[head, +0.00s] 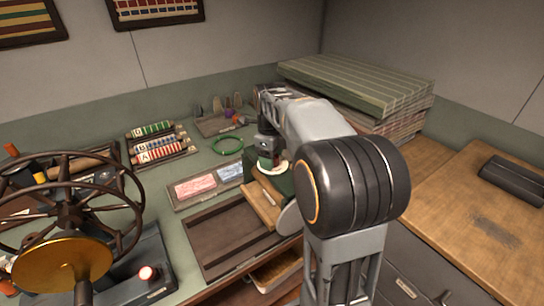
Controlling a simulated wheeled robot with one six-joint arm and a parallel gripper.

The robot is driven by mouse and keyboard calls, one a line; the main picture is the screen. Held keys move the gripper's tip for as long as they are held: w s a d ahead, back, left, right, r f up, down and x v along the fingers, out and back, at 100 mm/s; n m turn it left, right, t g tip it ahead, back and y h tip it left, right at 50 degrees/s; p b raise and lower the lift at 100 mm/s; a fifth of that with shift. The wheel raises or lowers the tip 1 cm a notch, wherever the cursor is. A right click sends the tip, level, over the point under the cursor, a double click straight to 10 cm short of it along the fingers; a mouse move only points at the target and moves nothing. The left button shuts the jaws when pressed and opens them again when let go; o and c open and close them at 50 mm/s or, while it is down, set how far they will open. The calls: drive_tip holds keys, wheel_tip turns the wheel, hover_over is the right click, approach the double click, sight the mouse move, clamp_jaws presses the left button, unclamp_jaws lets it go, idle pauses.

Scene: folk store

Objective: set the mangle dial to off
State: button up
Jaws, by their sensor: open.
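My gripper (267,149) points down over a small dark green box near the middle of the work surface. The gripper is small in view and partly covered by my own arm; it is open. A pale round rim (272,167) shows on top of the green box (285,183), right under the gripper; it may be the mangle dial. Its pointer and marks cannot be read, and I cannot tell whether the fingers touch it. A light wooden board (262,205) sticks out from the front of the box.
A spoked-wheel machine with a brass disc (62,266) and a lit button (147,273) fills the left. A tray of pink and blue packs (194,186), a green ring (228,145) and an empty brown tray (212,237) lie nearby. Stacked boards (355,82) stand behind my arm.

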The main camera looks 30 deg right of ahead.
drive_tip(key=shift+f, duration=0.1)
drive_tip(key=shift+c, duration=0.3)
drive_tip(key=c, duration=0.9)
